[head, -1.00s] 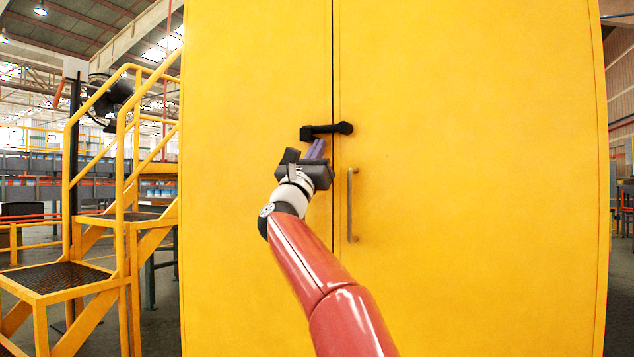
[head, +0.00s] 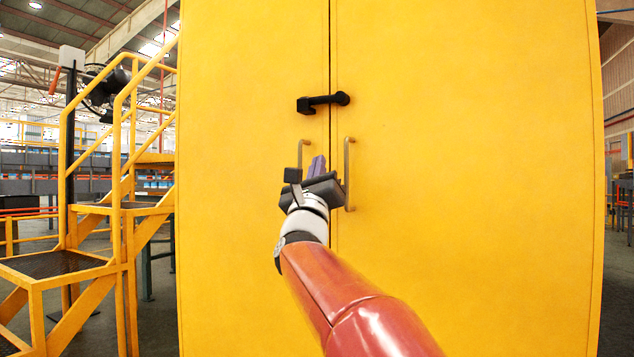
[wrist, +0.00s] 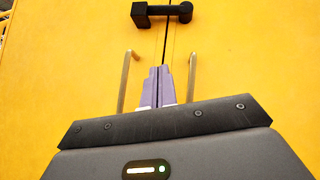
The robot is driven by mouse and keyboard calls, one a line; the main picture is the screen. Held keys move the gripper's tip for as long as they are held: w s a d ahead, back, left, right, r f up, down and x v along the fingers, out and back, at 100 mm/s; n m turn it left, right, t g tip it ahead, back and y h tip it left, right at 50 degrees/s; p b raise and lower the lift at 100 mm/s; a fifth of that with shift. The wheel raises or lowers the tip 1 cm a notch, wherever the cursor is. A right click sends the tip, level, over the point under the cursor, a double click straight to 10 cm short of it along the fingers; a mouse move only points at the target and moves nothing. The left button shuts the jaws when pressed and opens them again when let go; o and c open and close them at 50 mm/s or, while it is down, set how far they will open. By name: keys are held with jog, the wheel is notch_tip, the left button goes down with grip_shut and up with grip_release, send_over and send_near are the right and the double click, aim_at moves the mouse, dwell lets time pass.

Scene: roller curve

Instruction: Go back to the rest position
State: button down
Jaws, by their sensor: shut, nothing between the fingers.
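My gripper (head: 318,163) is in front of the yellow cabinet (head: 470,150), below its black latch bar (head: 323,101). Its purple fingers are together and empty, and they also show in the wrist view (wrist: 157,85). The latch bar lies level across the seam between the two doors. It shows in the wrist view (wrist: 162,12) at the top, apart from the fingers. The left door handle (head: 302,150) is partly hidden behind my gripper. The right door handle (head: 348,175) is just to the right of my gripper. Both doors look shut.
Yellow metal stairs with railings (head: 120,200) stand to the left of the cabinet. A grey mesh platform (head: 55,264) is at their lower front. Open hall floor and shelving show beyond, on the left.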

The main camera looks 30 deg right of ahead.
jog(key=shift+s+a+f, duration=0.25)
jog(key=shift+s+f, duration=0.1)
jog(key=s+a+f+n+g+y+p, duration=0.2)
jog(key=a+f+n+y, duration=0.5)
jog(key=n, duration=0.4)
jog(key=s+a+f+n+g+y+p, duration=0.25)
jog(key=a+f+n+y, duration=0.45)
jog(key=n, duration=0.4)
jog(key=s+a+f+n+g+y+p, duration=0.1)
jog(key=s+f+n+g+p, duration=0.3)
jog(key=s+f+n+g, duration=0.7)
jog(key=s+f+n, duration=0.5)
jog(key=s+f, duration=0.8)
jog(key=shift+f+n+y, duration=0.2)
jog(key=shift+n+y, duration=0.1)
jog(key=shift+n, duration=0.1)
jog(key=shift+a+g, duration=0.1)
jog(key=shift+g, duration=0.15)
